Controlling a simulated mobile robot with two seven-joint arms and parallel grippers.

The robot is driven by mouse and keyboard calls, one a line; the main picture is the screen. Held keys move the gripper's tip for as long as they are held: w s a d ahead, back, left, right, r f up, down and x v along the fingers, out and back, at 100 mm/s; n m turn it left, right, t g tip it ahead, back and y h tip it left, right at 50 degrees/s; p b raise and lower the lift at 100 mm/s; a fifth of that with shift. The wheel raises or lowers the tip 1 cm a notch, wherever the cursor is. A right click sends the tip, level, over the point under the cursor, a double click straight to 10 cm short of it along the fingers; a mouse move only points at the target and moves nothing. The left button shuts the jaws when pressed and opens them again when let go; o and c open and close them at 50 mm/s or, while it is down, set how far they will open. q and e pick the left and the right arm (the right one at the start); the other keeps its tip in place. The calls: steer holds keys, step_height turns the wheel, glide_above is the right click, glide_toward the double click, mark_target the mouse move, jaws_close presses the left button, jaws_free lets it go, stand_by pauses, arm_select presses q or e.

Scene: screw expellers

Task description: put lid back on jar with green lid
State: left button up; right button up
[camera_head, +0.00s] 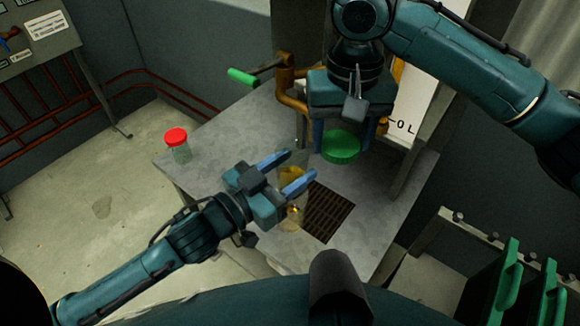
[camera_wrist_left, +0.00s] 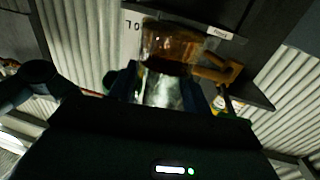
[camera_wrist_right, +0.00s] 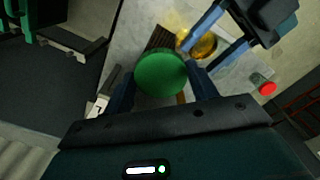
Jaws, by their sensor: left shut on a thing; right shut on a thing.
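The clear jar (camera_head: 291,187) with yellow-orange contents is held between the fingers of my left gripper (camera_head: 298,168), above the table near the grate. The jar also fills the middle of the left wrist view (camera_wrist_left: 168,45), between the fingers. The round green lid (camera_head: 341,147) is gripped by my right gripper (camera_head: 341,137), whose fingers point down. The lid also shows between the right fingers in the right wrist view (camera_wrist_right: 160,74). The lid is apart from the jar, to its right and further back in the head view. The jar carries no lid.
Another jar with a red lid (camera_head: 177,143) stands at the table's left edge. A press with a green-handled crank (camera_head: 242,77) stands at the back. A dark grate (camera_head: 327,212) is set in the grey table (camera_head: 225,130). Green panels (camera_head: 507,275) stand at the lower right.

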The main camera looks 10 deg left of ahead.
glide_toward(292, 144)
steer(key=s, duration=0.3)
steer(key=shift+w+d, duration=0.1)
steer(key=shift+d, duration=0.05)
steer(key=shift+f, duration=2.05)
steer(key=shift+f, duration=0.85)
steer(key=shift+f, duration=0.6)
